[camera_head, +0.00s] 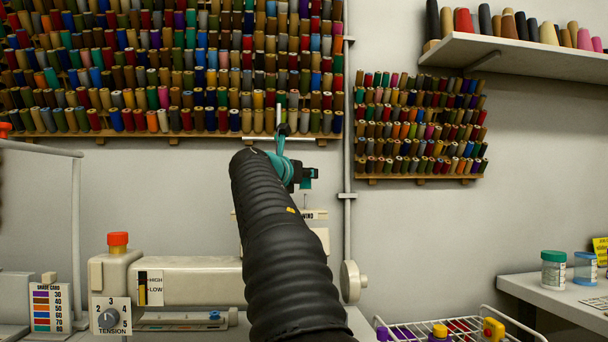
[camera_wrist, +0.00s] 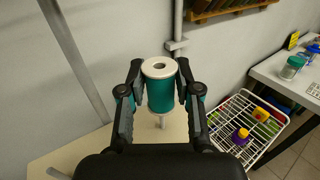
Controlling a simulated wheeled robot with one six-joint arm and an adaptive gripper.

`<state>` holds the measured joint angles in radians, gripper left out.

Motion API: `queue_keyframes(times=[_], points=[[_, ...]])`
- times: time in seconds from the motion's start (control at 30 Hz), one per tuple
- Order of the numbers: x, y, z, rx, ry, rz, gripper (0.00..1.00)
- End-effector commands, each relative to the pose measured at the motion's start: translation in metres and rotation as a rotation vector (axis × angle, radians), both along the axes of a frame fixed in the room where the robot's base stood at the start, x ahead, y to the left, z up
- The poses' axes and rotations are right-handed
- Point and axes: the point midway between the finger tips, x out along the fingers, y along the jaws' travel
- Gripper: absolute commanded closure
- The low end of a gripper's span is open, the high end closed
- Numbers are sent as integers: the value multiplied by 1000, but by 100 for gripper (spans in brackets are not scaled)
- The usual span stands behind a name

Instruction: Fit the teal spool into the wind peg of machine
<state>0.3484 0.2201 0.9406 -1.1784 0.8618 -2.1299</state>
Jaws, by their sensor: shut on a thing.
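The teal spool (camera_wrist: 160,96) with pale end rims is held upright between the two fingers of my gripper (camera_wrist: 160,68) in the wrist view. A thin pale peg (camera_wrist: 161,122) on the machine's cream top shows just below the spool in that view. I cannot tell whether the peg's tip is inside the spool or apart from it. My arm hides part of the machine.
Racks of coloured spools (camera_head: 170,70) cover the back wall, with a smaller rack (camera_head: 420,130) to the right. A vertical pipe (camera_head: 347,150) runs close right of my gripper. A white wire basket (camera_head: 470,338) and a side table (camera_head: 560,292) with jars stand at the right.

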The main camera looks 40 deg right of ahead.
Motion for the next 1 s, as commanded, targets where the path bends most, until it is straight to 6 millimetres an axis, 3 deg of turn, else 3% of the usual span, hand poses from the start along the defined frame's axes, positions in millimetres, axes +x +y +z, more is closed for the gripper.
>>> queue_keyframes(times=[1.0], points=[[0,0,-5,-1,0,0,100]])
